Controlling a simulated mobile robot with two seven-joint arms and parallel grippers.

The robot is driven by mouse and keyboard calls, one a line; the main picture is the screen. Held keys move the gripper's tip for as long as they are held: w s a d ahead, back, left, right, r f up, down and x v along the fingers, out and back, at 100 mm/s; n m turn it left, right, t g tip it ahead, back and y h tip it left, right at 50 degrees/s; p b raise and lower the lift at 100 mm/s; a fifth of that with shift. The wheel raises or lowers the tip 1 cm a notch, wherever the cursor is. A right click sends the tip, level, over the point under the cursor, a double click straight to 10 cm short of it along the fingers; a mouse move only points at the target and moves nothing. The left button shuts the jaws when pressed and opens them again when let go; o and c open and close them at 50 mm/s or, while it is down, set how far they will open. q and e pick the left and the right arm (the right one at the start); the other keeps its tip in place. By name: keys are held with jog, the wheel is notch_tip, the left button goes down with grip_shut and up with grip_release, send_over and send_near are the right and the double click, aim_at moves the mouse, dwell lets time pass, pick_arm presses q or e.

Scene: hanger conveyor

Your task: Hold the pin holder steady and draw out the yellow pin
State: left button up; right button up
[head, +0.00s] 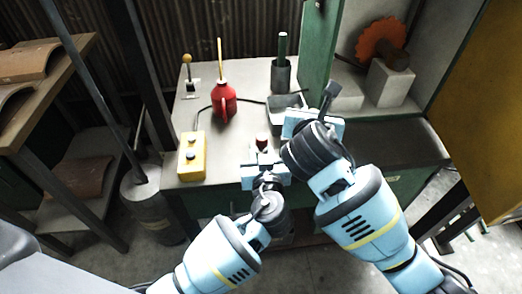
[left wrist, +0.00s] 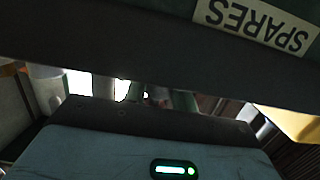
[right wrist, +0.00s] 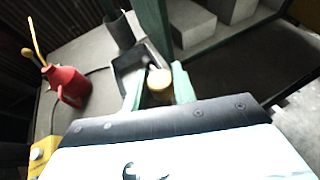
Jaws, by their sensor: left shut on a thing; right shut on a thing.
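My left gripper (head: 263,155) is at the front edge of the bench. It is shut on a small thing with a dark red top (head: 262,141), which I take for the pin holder. In the left wrist view the left gripper's green fingers (left wrist: 158,98) show, but what lies between them is dark and mostly hidden. My right gripper (right wrist: 158,88) is shut on the yellow pin, whose round tan-yellow end (right wrist: 159,80) shows between its green fingers in the right wrist view. In the head view my right arm hides the pin.
A grey tray (head: 287,101) lies behind the grippers. A red oil can (head: 224,100), a yellow button box (head: 192,156) and a grey cup with a green rod (head: 281,77) stand around the bench. A green post (head: 318,55) rises behind my right gripper.

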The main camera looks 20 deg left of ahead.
jog(key=shift+r, duration=0.1)
pick_arm(q)
jog(key=o, duration=1.1)
jog(key=shift+s, duration=0.1)
jog(key=v, duration=1.1)
jog(key=shift+s+d, duration=0.25)
jog(key=shift+s, duration=0.1)
